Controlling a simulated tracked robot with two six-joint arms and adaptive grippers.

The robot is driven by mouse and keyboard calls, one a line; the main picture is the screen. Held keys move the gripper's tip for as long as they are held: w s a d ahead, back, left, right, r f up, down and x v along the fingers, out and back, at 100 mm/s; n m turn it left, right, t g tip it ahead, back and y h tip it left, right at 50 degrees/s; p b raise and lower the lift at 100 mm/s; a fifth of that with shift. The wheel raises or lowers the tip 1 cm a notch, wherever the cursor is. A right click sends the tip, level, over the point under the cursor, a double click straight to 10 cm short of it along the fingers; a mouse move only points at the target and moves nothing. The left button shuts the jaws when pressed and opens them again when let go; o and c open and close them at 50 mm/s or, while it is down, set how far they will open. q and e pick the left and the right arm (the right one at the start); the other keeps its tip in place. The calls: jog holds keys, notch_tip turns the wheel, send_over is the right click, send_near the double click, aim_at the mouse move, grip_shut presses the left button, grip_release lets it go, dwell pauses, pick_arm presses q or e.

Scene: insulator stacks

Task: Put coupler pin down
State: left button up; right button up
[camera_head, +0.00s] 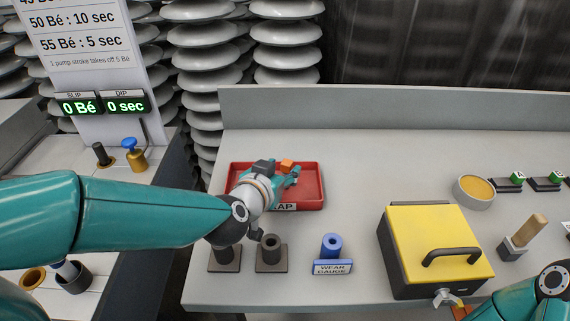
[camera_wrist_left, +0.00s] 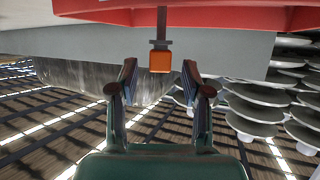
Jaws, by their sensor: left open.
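The coupler pin appears to be the dark rod with an orange block end (camera_wrist_left: 160,61) in the left wrist view; its orange end (camera_head: 287,165) also shows in the head view. It is at the red scrap tray (camera_head: 317,204). The tray's red wall (camera_wrist_left: 230,15) spans the top of the left wrist view. My left gripper (camera_head: 291,178) is over the tray. Its two fingers (camera_wrist_left: 158,88) are open and apart, with the orange end beyond the gap between them and not gripped.
A yellow box with a black handle (camera_head: 430,235) stands right of the tray. A blue wear gauge (camera_head: 332,246) and dark sockets (camera_head: 270,253) stand in front. A round dish (camera_head: 473,191) is at the right.

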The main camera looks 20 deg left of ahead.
pick_arm(q)
jog(key=d+p+v, duration=0.1)
jog(key=p+v, duration=0.1)
jog(key=v, duration=0.6)
jog(key=shift+s+a, duration=0.25)
jog(key=shift+a, duration=0.25)
